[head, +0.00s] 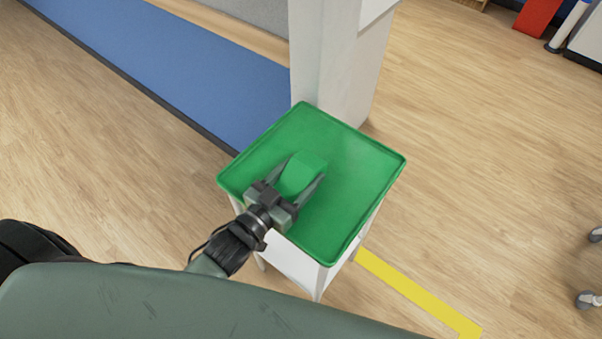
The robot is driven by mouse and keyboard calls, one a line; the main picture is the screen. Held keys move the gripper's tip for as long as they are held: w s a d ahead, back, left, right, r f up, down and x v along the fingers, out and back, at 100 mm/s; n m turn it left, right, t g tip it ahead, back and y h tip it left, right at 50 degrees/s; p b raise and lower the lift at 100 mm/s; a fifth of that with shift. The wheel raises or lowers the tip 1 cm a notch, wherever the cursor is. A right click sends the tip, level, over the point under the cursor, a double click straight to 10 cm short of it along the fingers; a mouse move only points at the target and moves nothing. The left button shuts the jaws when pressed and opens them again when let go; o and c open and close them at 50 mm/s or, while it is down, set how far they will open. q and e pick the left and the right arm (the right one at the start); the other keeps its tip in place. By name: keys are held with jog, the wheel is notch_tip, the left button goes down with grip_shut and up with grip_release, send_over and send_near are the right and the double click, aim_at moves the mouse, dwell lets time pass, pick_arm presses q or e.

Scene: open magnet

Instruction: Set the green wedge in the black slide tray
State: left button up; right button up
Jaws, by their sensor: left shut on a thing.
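The green wedge (301,172) is on or just above a green tray (352,158) that tops a small white stand; I cannot tell whether it touches the tray. My left gripper (304,180) reaches in from the lower left and is shut on the wedge, one finger on each side of it. The wedge's near end is partly hidden by the gripper. No black slide tray shows in this view. My right gripper is not in view.
A white column (325,55) stands right behind the green tray. A long blue mat (190,60) runs along the upper left. A yellow floor stripe (420,295) lies at the lower right. Wheeled legs (588,299) show at the right edge. The wooden floor between is clear.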

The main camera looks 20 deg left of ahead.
aim_at(301, 167)
pick_arm(q)
notch_tip(301, 167, up, 20)
jog(key=p, duration=0.3)
jog(key=a+f+n+t+y, duration=0.1)
jog(key=a+f+n+y, duration=0.3)
jog(key=a+f+y, duration=0.15)
jog(key=s+f, duration=0.2)
jog(key=s, duration=0.6)
jog(key=shift+y, duration=0.35)
